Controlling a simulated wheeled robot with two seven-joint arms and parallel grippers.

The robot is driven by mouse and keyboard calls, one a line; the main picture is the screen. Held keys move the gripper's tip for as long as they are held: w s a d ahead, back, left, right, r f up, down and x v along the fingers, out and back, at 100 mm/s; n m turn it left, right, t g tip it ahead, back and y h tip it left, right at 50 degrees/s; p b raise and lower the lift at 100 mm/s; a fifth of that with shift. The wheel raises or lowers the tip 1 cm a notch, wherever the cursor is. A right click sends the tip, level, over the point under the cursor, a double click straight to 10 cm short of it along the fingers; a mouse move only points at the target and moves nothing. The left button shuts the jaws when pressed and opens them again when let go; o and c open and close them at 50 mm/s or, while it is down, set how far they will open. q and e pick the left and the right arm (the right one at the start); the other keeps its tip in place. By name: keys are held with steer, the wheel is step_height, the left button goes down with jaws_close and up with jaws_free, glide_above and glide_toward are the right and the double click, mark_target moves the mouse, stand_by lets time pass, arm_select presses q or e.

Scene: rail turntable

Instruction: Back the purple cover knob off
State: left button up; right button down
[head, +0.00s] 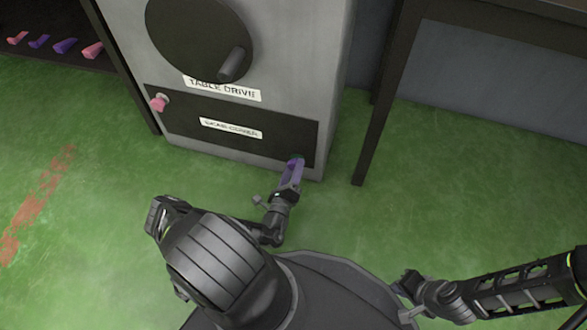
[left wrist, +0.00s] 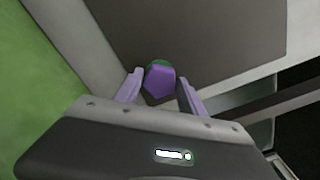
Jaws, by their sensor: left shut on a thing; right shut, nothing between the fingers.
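The dark cover panel (head: 270,143) is on the lower front of the grey cabinet and carries a white label. The purple knob (left wrist: 160,80) is at the panel's lower right corner, with a green part behind it. My left gripper (head: 293,168) reaches it from the front, its two lilac fingers on either side; in the left wrist view the fingers (left wrist: 157,92) flank the knob and are shut on it. In the head view the fingers mostly hide the knob. A pink knob (head: 158,103) is at the panel's upper left. My right gripper (head: 406,283) is shut and empty, low over the floor.
A dark round wheel with a handle (head: 232,64) sits above the panel, over a "TABLE DRIVE" label (head: 222,89). A shelf with several pink and purple pieces (head: 66,46) is at the upper left. A dark table leg (head: 378,135) stands right of the cabinet. Green floor is clear between.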

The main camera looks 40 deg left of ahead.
arm_select(q)
steer(key=shift+n, duration=0.4)
steer(key=n+b, duration=0.6)
steer(key=n, duration=1.6)
steer(key=shift+n, duration=0.4)
steer(key=o, duration=1.3)
